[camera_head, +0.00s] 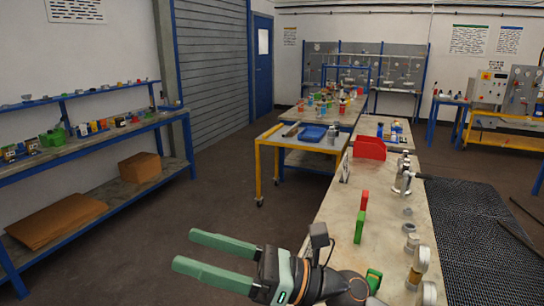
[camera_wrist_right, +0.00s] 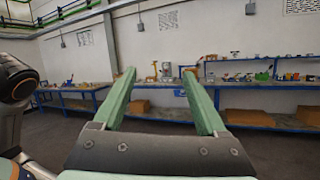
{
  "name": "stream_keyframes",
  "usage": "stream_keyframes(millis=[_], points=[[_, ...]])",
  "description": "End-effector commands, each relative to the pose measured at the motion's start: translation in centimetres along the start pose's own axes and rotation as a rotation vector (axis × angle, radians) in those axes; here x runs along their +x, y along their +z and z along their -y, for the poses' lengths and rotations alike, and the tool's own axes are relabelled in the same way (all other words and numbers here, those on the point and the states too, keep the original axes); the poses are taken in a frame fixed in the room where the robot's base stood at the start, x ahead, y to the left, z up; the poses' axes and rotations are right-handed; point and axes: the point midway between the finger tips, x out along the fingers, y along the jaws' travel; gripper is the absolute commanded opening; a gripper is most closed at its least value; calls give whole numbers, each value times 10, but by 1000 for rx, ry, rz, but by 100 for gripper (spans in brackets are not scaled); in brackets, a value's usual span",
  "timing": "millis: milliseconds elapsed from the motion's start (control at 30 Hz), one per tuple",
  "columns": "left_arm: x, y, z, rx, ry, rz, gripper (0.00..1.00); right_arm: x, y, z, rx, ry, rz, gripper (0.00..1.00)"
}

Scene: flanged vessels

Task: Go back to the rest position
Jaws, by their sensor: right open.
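My right gripper (camera_head: 205,258) shows at the bottom of the head view, with two green fingers spread apart and nothing between them. It points left, over the floor beside the near workbench (camera_head: 336,208). In the right wrist view the same gripper (camera_wrist_right: 160,80) is open and empty, facing the wall shelves. My left gripper does not show in the head view.
The bench holds a red block (camera_head: 364,200), a green block (camera_head: 360,227), a red bin (camera_head: 369,147) and metal fittings. A yellow-legged cart (camera_head: 271,141) with a blue tray (camera_head: 312,133) stands beyond. A blue-framed shelf (camera_head: 85,149) lines the left wall. Floor between is clear.

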Motion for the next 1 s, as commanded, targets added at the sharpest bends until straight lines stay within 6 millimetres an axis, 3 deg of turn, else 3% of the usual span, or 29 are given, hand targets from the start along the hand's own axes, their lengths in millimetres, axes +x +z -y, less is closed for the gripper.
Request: stream_keyframes(millis=[100,233,367,467,567,700,900,933,1000], points=[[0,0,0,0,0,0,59,-29,31,27,320,-184,297,75],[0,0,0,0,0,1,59,-85,40,66,668,-388,605,75],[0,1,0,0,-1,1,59,-158,16,99,1015,-600,905,75],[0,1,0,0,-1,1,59,-219,-23,110,1267,-771,1134,75],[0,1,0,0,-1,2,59,-276,-73,103,1499,-951,1362,75],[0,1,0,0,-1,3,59,-339,-146,66,1760,-1202,1652,75],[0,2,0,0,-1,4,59,-384,-211,1,1951,-1482,1933,75],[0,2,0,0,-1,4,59,-388,-218,-8,-1935,1492,-1930,75],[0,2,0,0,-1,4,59,-396,-232,-29,-1843,1470,-1873,75]])
